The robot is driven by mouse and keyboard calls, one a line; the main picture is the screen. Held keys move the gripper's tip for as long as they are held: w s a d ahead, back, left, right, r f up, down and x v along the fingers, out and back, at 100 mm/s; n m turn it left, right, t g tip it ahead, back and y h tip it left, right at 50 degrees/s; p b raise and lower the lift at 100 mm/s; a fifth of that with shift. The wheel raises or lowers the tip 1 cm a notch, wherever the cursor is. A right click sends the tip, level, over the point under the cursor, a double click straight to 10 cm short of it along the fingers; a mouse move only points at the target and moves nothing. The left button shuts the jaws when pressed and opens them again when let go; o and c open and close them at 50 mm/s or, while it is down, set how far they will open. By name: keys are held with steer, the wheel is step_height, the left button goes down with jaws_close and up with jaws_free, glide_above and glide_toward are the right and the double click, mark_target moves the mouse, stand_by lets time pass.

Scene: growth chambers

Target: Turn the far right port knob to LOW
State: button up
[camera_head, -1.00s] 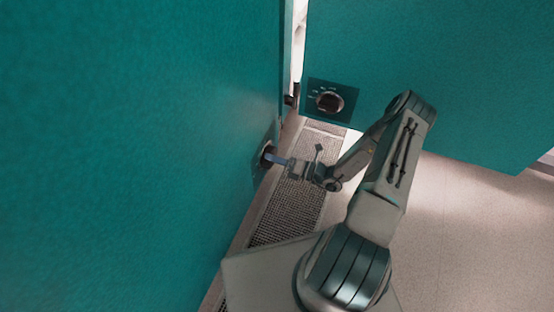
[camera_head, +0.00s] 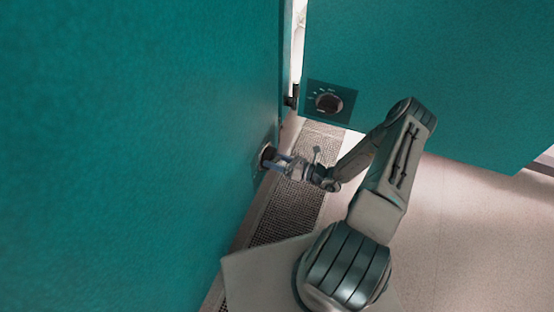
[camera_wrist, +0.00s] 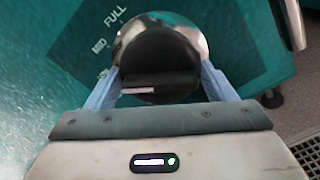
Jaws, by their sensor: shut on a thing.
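A black port knob (camera_wrist: 160,62) with a shiny rim fills the upper middle of the wrist view. It sits on a dark teal plate marked FULL, MID and a partly hidden third label to its left. A pale bar on the knob points left, near the lower labels. My gripper (camera_wrist: 160,88) is shut on this knob, with one pale blue finger on each side. In the head view the same knob (camera_head: 266,156) is on the left teal wall, seen edge-on, with my gripper (camera_head: 276,160) reaching it from the right.
Another black knob (camera_head: 328,103) sits on a dark plate on the facing teal panel, apart from my arm. A dark latch or hinge (camera_head: 291,97) is at the gap between the panels. A floor grate (camera_head: 285,215) runs below my gripper; pale floor lies open to the right.

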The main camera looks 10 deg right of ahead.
steer(key=shift+a+n, duration=0.1)
steer(key=shift+n, duration=0.4)
steer(key=o, duration=0.7)
steer(key=shift+o, duration=0.2)
steer(key=shift+s, duration=0.1)
steer(key=shift+s+d+p, duration=0.15)
steer(key=shift+d+p, duration=0.15)
steer(key=shift+d, duration=0.1)
steer(key=p+v, duration=0.2)
steer(key=v, duration=1.1)
